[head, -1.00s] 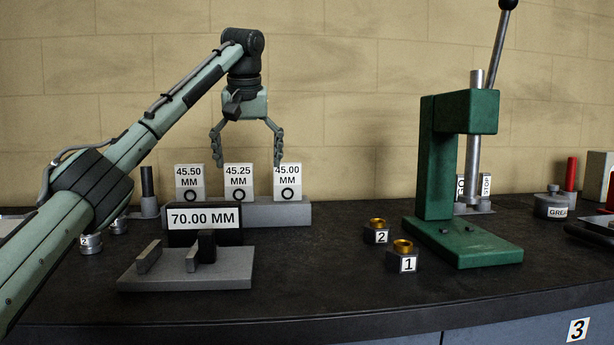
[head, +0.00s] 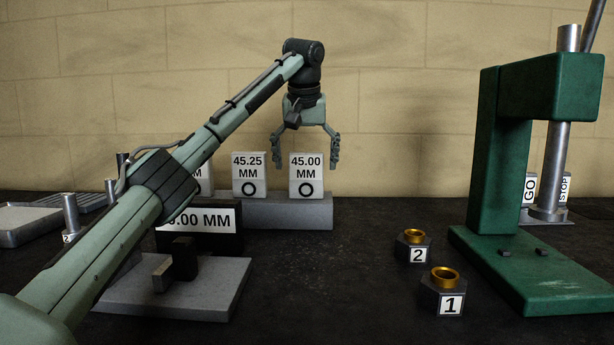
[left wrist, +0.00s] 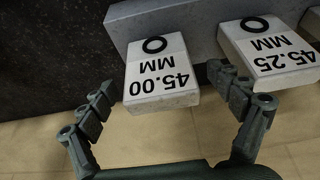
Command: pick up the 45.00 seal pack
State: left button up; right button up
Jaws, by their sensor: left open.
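The 45.00 seal pack (head: 308,174) is a white block with black text and a black ring, upright at the right end of a grey ledge (head: 318,215). My left gripper (head: 306,166) is open and points down, its fingers around the upper part of the pack in the head view. In the left wrist view the 45.00 pack (left wrist: 158,75) lies between the open fingers (left wrist: 165,100), with gaps on both sides; I cannot see contact. My right gripper is not in view.
The 45.25 pack (head: 249,175) stands close left of the 45.00 pack. A third pack (head: 205,179) is mostly behind my left arm. Cups 2 (head: 411,247) and 1 (head: 442,290) and a green press (head: 500,170) are at right.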

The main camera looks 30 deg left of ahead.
pick_arm(q)
jog(key=shift+x, duration=1.3)
jog(key=c, duration=1.2)
jog(key=shift+r, duration=0.1)
jog(key=shift+c, duration=0.2)
